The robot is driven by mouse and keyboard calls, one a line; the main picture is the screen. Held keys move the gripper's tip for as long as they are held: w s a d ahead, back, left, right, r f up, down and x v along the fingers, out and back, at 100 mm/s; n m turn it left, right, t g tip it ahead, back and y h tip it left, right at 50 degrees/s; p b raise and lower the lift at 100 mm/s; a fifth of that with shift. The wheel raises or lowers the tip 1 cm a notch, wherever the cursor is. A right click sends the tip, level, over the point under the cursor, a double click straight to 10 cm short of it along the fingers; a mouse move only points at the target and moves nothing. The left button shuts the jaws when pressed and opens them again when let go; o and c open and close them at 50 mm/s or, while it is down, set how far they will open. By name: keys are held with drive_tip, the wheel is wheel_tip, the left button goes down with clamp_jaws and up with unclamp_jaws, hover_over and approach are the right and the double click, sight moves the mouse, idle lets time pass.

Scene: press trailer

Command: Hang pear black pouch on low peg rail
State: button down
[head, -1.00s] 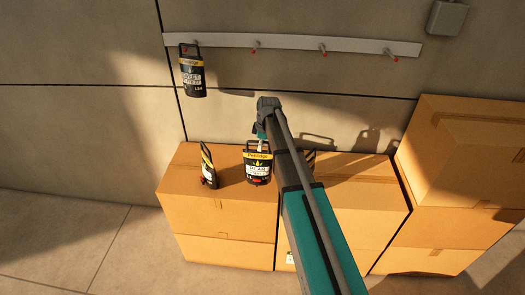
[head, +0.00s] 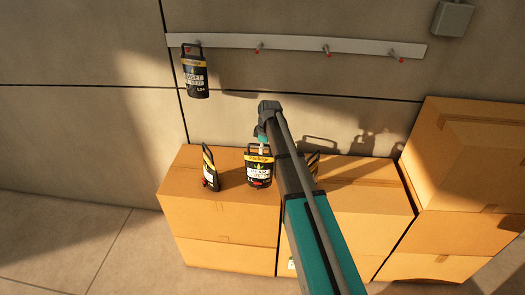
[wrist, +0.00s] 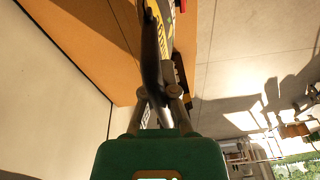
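The pear black pouch (head: 259,170) is upright, with a yellow band, a white label and a loop handle. It is over the front left box top in the head view; I cannot tell whether its base touches. My gripper (head: 262,143) is at the top of its handle, pointing down. In the wrist view the fingers (wrist: 159,88) are closed together on the black handle (wrist: 152,50), and the pouch is seen edge-on beyond. The low peg rail (head: 300,45) runs along the wall, with several red-tipped pegs.
Another black pouch (head: 195,76) hangs on the leftmost peg. One pouch (head: 209,168) stands on the boxes at left; another (head: 313,160) is partly hidden behind my arm. Cardboard boxes (head: 218,213) line the wall, with a taller stack (head: 470,150) at right. The other pegs look empty.

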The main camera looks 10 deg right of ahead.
sight(261, 157)
drive_tip(key=shift+w+f, duration=0.3)
drive_tip(key=shift+f, duration=0.1)
drive_tip(key=shift+f+b, duration=1.45)
drive_tip(key=shift+b, duration=0.2)
drive_tip(key=shift+f, duration=0.1)
drive_tip(key=c, duration=0.8)
unclamp_jaws()
drive_tip(key=shift+s+r, duration=0.1)
drive_tip(key=shift+r, duration=0.1)
wheel_tip(261, 157, up, 12)
drive_tip(key=d+p, duration=0.1)
drive_tip(key=p, duration=1.1)
drive_tip(key=shift+d, duration=0.4)
drive_tip(key=shift+s+f, duration=0.1)
drive_tip(key=shift+s, duration=0.1)
